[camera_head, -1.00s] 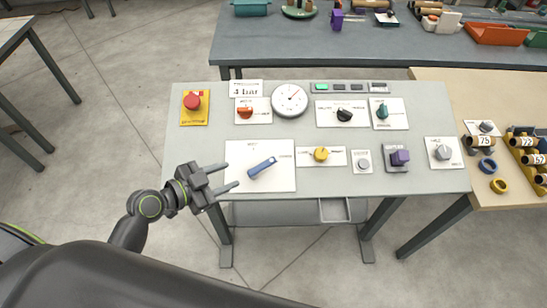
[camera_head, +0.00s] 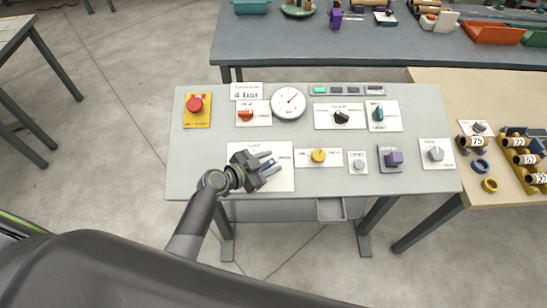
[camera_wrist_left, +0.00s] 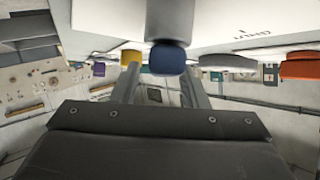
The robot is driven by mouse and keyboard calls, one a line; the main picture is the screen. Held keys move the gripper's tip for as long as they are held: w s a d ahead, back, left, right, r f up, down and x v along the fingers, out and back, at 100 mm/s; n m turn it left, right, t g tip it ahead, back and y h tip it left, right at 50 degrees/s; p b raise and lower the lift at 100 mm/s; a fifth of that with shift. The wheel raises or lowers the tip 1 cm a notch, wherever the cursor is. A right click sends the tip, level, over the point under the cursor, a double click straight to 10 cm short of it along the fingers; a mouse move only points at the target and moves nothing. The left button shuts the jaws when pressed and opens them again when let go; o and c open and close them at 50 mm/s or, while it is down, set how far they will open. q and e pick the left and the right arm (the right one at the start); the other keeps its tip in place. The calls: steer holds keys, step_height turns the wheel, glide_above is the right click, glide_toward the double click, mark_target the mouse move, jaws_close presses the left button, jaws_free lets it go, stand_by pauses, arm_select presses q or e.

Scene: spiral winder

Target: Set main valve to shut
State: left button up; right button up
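The main valve appears to be the blue lever handle (camera_head: 269,163) on a large white plate (camera_head: 240,150) at the front left of the panel. My left gripper (camera_head: 273,161) is over this plate and covers most of the handle. In the left wrist view the blue rounded handle end (camera_wrist_left: 167,58) sits between the two spread fingers of the left gripper (camera_wrist_left: 162,80), with gaps beside it. The gripper is open; contact with the handle cannot be told. My right gripper is not in view.
A red emergency button (camera_head: 195,104) is at back left. An orange knob (camera_head: 246,115) and a round gauge (camera_head: 289,103) are behind the plate. A yellow knob (camera_head: 318,156) is just right of it. Several more knobs fill the panel's right side.

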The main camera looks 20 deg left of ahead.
arm_select(q)
steer(key=shift+x, duration=1)
jaws_close()
